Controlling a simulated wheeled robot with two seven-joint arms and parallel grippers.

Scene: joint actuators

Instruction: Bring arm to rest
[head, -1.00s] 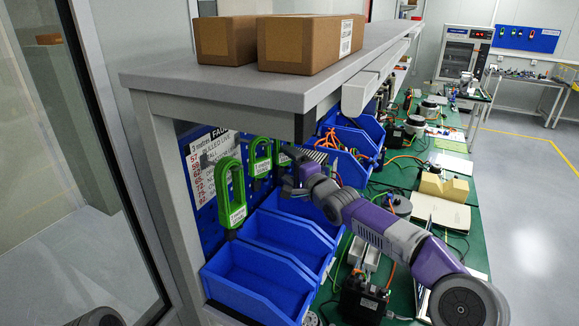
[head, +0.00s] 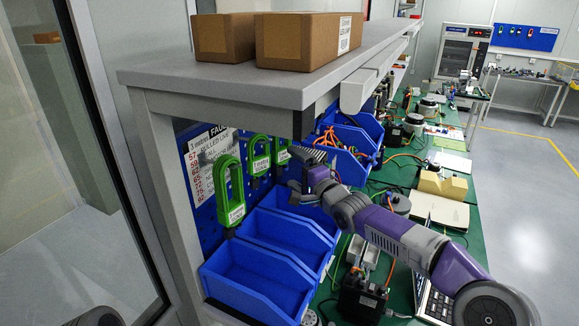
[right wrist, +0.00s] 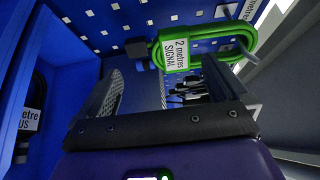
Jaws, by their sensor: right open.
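My right arm (head: 400,232) is purple and grey and reaches in from the lower right over the bench. Its gripper (head: 302,178) is in front of the pegboard, above the blue bins and close to the hanging green cables. In the right wrist view the gripper (right wrist: 165,90) has its two fingers spread, with nothing held between them. A green cable coil (right wrist: 195,50) with a "2 metres SIGNAL" label hangs on the pegboard just beyond the fingers. My left gripper does not show; only a dark part of my body is at the bottom left of the head view.
Blue bins (head: 255,283) stand in a row beneath the pegboard. A grey shelf (head: 220,84) with cardboard boxes (head: 300,42) overhangs them. The green bench (head: 470,225) holds a laptop (head: 434,305) and several devices. The floor to the right is clear.

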